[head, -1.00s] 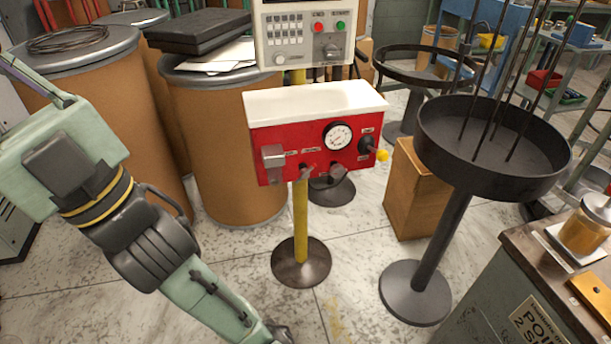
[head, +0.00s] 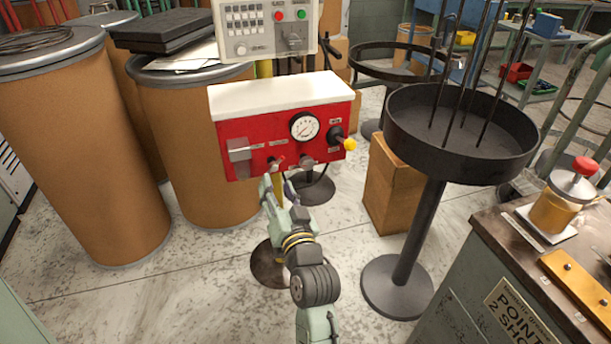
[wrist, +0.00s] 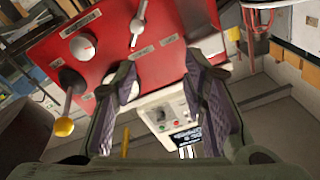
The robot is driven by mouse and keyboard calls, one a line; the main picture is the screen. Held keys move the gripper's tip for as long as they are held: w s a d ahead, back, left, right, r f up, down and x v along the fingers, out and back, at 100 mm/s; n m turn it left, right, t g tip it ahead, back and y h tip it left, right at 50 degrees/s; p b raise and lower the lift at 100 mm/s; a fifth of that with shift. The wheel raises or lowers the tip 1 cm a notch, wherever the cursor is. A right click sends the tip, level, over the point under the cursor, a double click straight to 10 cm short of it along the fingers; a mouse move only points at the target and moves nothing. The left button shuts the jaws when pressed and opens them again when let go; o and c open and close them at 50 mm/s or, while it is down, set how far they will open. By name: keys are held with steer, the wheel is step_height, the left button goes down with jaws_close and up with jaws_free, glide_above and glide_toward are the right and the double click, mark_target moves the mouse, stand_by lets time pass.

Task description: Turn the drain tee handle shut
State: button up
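The red panel box (head: 230,130) with a white top stands on a yellow post. A small metal lever handle (head: 276,162) sits low on its front, left of a dark knob (head: 307,163); its label is too small to read, so I cannot confirm it is the drain tee handle. In the wrist view, seen upside down, this lever (wrist: 138,24) points up and the round pale knob (wrist: 83,47) is left of it. My gripper (wrist: 160,68) is open and empty, its fingers below the lever in that picture. In the head view my gripper (head: 272,187) is just under the panel's lower edge.
A yellow-tipped lever (head: 348,144) sticks out at the panel's right, beside the gauge (head: 304,126). Fibre drums (head: 190,150) stand left; a black round stand (head: 420,215) and a bench (head: 500,235) are right.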

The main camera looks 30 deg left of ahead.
mark_target(274, 169)
steer(key=shift+m+h, duration=0.3)
steer(key=shift+h, duration=0.1)
steer(key=w+a+f, duration=0.1)
steer(key=w+a, duration=0.1)
steer(key=w+a+f+p, duration=0.1)
steer(key=w+a, duration=0.1)
steer(key=w, duration=0.1)
steer(key=w+a+f+p, duration=0.1)
steer(key=w+a, duration=0.1)
steer(key=shift+w+a, duration=0.3)
steer(key=shift+w, duration=0.1)
steer(key=shift+c, duration=0.5)
jaws_close()
